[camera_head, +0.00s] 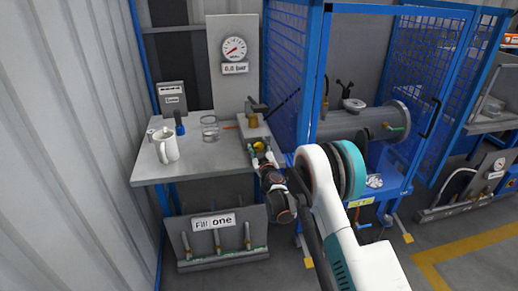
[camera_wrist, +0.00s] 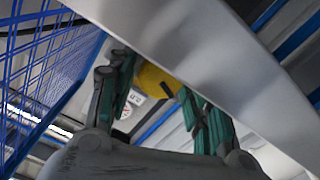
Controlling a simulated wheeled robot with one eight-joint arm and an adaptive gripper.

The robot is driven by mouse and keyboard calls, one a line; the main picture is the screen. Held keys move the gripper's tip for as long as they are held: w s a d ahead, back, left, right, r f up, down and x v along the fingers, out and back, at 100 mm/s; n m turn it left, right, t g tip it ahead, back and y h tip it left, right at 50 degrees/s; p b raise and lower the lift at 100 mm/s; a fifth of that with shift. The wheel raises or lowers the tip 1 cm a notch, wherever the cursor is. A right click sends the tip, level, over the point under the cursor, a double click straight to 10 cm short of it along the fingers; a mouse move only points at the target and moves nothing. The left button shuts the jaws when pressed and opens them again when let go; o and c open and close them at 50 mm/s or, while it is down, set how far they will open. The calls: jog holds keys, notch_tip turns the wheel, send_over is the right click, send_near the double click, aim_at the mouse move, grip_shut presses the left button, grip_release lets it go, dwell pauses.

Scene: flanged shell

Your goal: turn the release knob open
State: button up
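A yellow knob (camera_head: 258,145), which looks like the release knob, is at the right edge of the grey bench, largely covered by my gripper (camera_head: 262,154). The yellow knob (camera_wrist: 157,80) also shows in the wrist view, beyond and between the fingertips of my gripper (camera_wrist: 157,82). The fingers stand apart, one on each side of the knob, with their tips angled inward. The right fingertip overlaps the knob's edge. I cannot tell whether the pads press on it. A pale panel or beam hides the knob's upper right. The knob's turn position is not readable.
The bench (camera_head: 195,168) holds a white mug (camera_head: 166,146), a glass jar (camera_head: 210,128) and a brass fitting with a lever (camera_head: 254,117). A gauge (camera_head: 234,49) above a "0.0 bar" label stands behind. A blue mesh cage (camera_head: 290,60) rises close right of my gripper. A "Fill one" panel (camera_head: 222,235) stands below.

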dwell(0.3)
jog(key=v, duration=1.2)
jog(key=shift+d, duration=0.1)
